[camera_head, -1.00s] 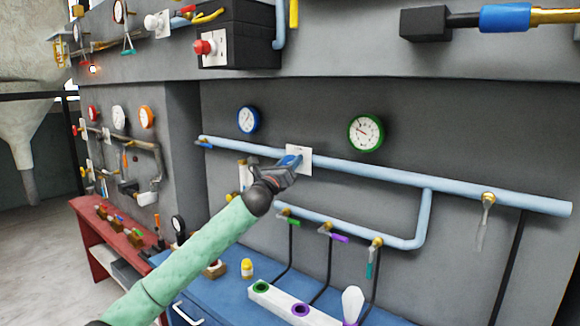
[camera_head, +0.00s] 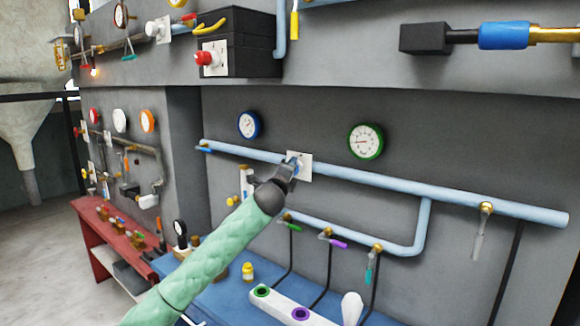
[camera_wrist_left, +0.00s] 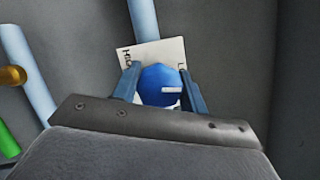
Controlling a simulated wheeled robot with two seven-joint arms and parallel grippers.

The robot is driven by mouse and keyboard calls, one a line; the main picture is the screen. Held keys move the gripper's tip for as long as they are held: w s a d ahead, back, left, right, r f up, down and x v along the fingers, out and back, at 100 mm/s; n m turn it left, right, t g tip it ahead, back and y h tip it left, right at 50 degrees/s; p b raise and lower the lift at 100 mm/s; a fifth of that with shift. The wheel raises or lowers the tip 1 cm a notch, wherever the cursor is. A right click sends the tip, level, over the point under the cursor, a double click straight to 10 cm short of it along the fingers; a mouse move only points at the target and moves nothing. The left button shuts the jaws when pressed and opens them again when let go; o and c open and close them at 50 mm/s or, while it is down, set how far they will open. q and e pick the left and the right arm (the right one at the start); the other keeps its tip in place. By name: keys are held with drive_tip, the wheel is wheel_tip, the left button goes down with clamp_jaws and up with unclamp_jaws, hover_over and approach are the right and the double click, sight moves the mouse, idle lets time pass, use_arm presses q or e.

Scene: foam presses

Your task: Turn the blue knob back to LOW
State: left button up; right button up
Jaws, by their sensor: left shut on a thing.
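The blue knob (camera_wrist_left: 160,85) sits on a white label plate (camera_wrist_left: 178,52) on the grey wall. In the left wrist view it is between the two fingers of my left gripper (camera_wrist_left: 161,88), which is shut on it. A white mark on the knob's face points toward the right finger. The plate reads HIGH on the left; an L shows on the right, the rest hidden by the finger. In the head view the plate (camera_head: 305,168) is on the light blue pipe, my left gripper (camera_head: 291,167) covers most of the knob. My right gripper is not in view.
A blue-rimmed gauge (camera_head: 248,125) and a green-rimmed gauge (camera_head: 365,141) hang above the light blue pipe (camera_head: 425,182). Below are small valves with green, purple and teal handles. A blue bench (camera_head: 225,265) carries a yellow bottle (camera_head: 248,272) and a white block with coloured rings.

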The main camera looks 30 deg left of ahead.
use_arm(q)
drive_tip(key=shift+n+g+p, duration=0.5)
drive_tip(key=shift+n+g, duration=0.1)
drive_tip(key=shift+n, duration=0.8)
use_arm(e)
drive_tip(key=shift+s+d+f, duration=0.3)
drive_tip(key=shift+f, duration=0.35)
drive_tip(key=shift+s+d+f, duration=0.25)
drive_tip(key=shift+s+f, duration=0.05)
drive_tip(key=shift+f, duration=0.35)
use_arm(q)
drive_tip(key=shift+f, duration=0.1)
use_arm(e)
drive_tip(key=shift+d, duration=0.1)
use_arm(q)
drive_tip(key=o, duration=1)
drive_tip(key=shift+s, duration=0.2)
drive_tip(key=b+v, duration=0.3)
drive_tip(key=v, duration=0.4)
drive_tip(key=shift+s, duration=0.15)
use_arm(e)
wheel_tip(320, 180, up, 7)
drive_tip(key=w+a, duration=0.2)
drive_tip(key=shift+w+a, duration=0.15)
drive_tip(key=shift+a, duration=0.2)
use_arm(q)
drive_tip(key=shift+d+f, duration=0.1)
